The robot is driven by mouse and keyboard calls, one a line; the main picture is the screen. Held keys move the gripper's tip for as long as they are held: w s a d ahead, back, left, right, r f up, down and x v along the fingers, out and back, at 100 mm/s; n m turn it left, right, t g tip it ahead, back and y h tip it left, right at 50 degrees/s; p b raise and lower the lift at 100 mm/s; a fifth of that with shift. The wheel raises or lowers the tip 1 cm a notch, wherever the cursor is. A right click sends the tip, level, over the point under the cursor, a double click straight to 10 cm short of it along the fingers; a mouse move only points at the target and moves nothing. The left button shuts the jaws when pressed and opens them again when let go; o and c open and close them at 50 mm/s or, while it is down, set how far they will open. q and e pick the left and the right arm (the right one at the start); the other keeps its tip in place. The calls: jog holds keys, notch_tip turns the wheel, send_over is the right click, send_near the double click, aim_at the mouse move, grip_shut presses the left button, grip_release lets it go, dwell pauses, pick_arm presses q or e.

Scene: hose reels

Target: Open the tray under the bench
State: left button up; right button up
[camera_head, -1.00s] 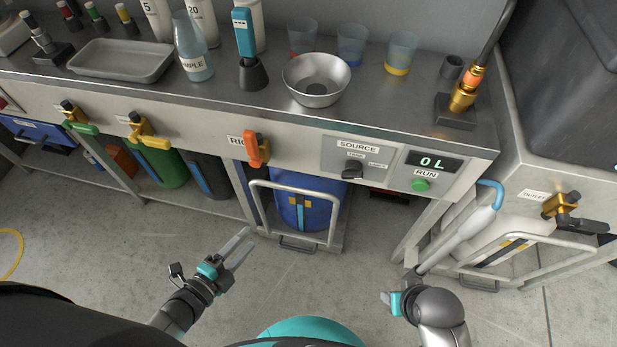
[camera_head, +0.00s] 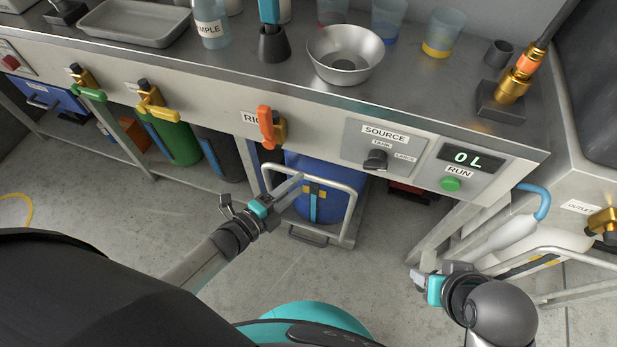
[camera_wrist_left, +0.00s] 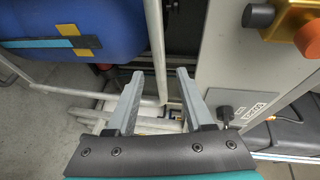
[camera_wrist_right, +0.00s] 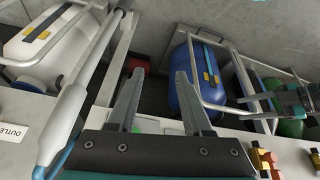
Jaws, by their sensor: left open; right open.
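Under the bench stands a blue drum (camera_head: 305,165) with a yellow-and-blue strap mark, on a low tray (camera_head: 308,236) with a dark front grip. A pale tubular rail (camera_head: 352,205) stands in front of the drum. My left gripper (camera_head: 292,190) is open at the rail's left side. In the left wrist view the rail's upright bar (camera_wrist_left: 158,50) runs between the two open fingertips (camera_wrist_left: 160,75); contact cannot be told. My right gripper (camera_head: 420,278) is open and empty, low and right of the tray; its fingers also show in the right wrist view (camera_wrist_right: 157,90).
The bench front carries an orange-handled valve (camera_head: 266,127), a source knob (camera_head: 376,160) and a green run button (camera_head: 450,184). A bench leg (camera_head: 440,232) and a white cylinder (camera_head: 500,238) stand to the right. The floor (camera_head: 350,270) before the tray is clear.

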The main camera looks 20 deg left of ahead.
aim_at(308, 174)
pick_arm(q)
jog(key=shift+b+x, duration=0.9)
jog(key=shift+x, duration=1.8)
pick_arm(e)
jog(key=shift+w+a+r+t+y, duration=0.25)
jog(key=shift+w+a+t+y, duration=0.05)
jog(key=shift+w+a+t, duration=0.4)
jog(key=shift+w+a+r+t+y, duration=0.2)
jog(key=shift+w+a+t+y, duration=0.1)
jog(key=shift+w+a+t, duration=0.35)
pick_arm(q)
grip_shut()
